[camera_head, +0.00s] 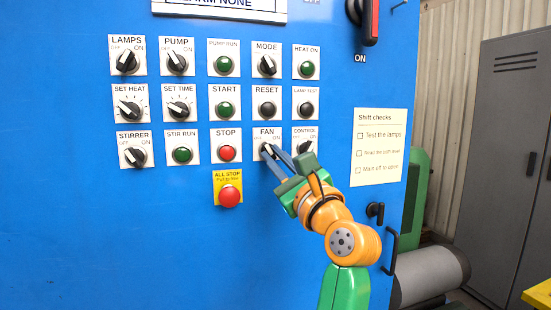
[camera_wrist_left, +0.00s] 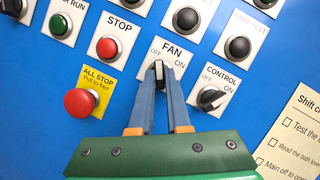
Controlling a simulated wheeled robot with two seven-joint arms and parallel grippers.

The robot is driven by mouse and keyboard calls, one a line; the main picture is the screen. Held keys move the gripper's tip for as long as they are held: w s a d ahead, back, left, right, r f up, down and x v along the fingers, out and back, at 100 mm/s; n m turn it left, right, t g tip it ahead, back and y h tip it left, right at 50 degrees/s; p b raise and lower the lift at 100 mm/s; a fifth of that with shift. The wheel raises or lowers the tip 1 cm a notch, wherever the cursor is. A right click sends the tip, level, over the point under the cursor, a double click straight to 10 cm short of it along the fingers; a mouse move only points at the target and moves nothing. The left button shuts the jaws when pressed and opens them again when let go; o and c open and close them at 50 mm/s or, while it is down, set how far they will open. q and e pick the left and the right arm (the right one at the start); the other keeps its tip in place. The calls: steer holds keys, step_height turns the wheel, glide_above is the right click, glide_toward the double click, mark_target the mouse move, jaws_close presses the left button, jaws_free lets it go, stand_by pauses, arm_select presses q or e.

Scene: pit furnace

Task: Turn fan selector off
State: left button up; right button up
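The fan selector (camera_head: 267,149) is a dark knob with a pale pointer on a white plate marked FAN, OFF on the left and ON on the right. In the left wrist view the fan selector (camera_wrist_left: 159,70) sits between my fingertips, its pointer on the OFF side. My left gripper (camera_head: 271,152) reaches the panel from the lower right. In the left wrist view, my left gripper (camera_wrist_left: 159,82) has a blue finger on each side of the knob, closed against it as far as I can see. The fingers hide part of the knob. My right gripper is not in view.
The red STOP button (camera_head: 227,153) is left of the fan plate, with the ALL STOP button (camera_head: 229,196) below it. The CONTROL selector (camera_wrist_left: 211,98) is close on the right, and the RESET button (camera_wrist_left: 186,19) is above. A checklist (camera_head: 378,147) hangs further right.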

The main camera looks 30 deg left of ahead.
arm_select(q)
steer(key=o, duration=0.4)
steer(key=shift+w+a, duration=0.1)
steer(key=shift+w, duration=0.05)
steer(key=shift+o, duration=0.2)
steer(key=shift+f, duration=0.1)
steer(key=b+v, duration=0.3)
steer(key=v, duration=0.4)
